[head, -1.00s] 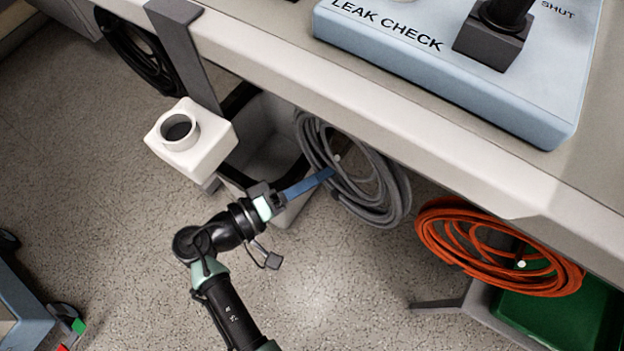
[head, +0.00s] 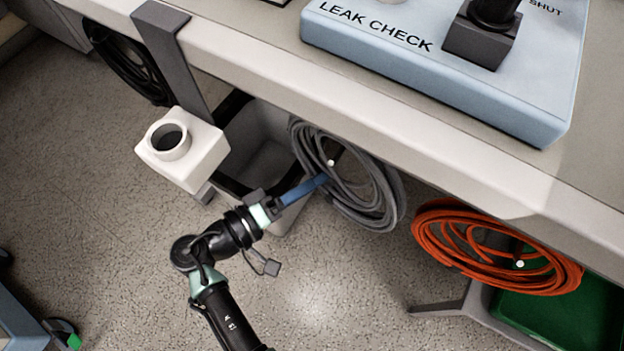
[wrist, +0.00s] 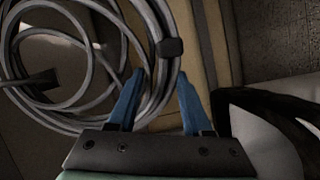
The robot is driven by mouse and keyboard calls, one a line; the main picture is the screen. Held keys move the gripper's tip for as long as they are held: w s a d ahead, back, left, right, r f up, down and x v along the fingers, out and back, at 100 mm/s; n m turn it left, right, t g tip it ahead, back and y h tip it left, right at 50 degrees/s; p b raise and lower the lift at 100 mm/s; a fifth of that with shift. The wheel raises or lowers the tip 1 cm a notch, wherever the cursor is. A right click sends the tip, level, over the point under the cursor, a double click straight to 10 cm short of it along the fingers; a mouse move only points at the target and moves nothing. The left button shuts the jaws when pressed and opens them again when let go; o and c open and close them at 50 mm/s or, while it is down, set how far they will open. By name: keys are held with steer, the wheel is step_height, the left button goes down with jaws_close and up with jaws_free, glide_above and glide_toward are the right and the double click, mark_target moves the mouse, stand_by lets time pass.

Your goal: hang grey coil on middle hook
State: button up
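The grey coil (head: 377,205) hangs below the front edge of the bench, in the middle of the head view. A small white hook tip (head: 330,162) shows within its loop; how the coil bears on the hook is hidden. My gripper (head: 322,181) is at the coil's left side. In the wrist view my gripper (wrist: 158,84) has its two blue fingers apart. Grey strands of the coil (wrist: 60,122) run beside the left finger and partly between the fingers. A dark tie (wrist: 170,48) binds the strands just beyond the fingertips.
An orange coil (head: 450,255) hangs to the right, with another white tip (head: 520,264) inside it. A black coil (head: 120,62) hangs at far left. A white box with a round opening (head: 205,155) sits on a grey bracket (head: 180,70). A green bin (head: 560,318) is below right.

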steer(key=shift+o, duration=1)
steer(key=shift+f, duration=0.1)
steer(key=shift+a, duration=0.1)
steer(key=p+v, duration=0.2)
steer(key=v, duration=1.1)
steer(key=shift+p, duration=0.3)
